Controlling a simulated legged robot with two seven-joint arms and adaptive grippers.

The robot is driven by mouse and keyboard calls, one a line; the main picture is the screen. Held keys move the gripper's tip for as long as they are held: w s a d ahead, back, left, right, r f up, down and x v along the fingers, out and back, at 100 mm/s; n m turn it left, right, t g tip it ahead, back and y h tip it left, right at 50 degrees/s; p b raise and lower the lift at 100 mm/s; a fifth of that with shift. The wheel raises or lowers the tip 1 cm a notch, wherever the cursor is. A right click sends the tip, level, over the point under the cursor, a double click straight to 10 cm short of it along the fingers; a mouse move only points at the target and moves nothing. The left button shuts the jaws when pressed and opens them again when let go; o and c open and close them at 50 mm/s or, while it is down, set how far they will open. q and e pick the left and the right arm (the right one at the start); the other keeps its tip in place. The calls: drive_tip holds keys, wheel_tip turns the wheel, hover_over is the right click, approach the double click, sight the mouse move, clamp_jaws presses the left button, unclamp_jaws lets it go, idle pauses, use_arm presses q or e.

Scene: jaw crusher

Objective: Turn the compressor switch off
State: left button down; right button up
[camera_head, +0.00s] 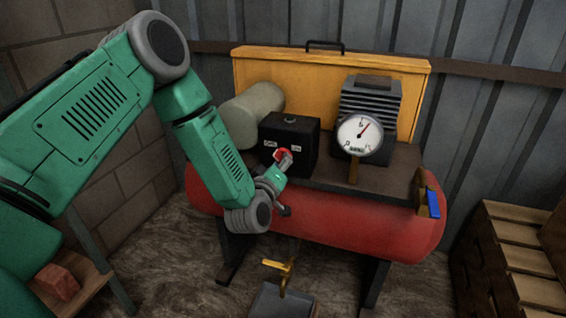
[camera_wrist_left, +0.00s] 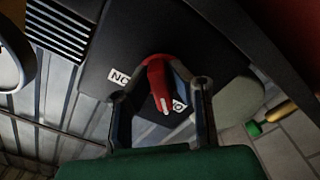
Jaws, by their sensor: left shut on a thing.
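The compressor switch is a red knob (camera_head: 281,156) on the front of a black box (camera_head: 290,143) with a small white label on each side of it. The box sits on top of the red compressor tank (camera_head: 345,215). My left gripper (camera_head: 281,164) is at the front of the box, with its fingers at the knob. In the left wrist view the red knob (camera_wrist_left: 158,84) sits between the two fingers of my left gripper (camera_wrist_left: 160,85), which are shut on it. Its white pointer mark points toward the lower label, partly covered. My right gripper is not in view.
A round pressure gauge (camera_head: 360,135) stands right of the box, with a yellow panel (camera_head: 330,70) behind. A blue-handled valve (camera_head: 433,203) is at the tank's right end.

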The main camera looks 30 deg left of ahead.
use_arm(q)
drive_tip(key=shift+s+f, duration=0.2)
drive_tip(key=shift+f, duration=0.15)
drive_tip(key=c, duration=1.5)
unclamp_jaws()
drive_tip(key=shift+c, duration=0.2)
drive_tip(key=shift+w+r, duration=0.1)
drive_tip(key=shift+r, duration=0.05)
drive_tip(key=v, duration=1.2)
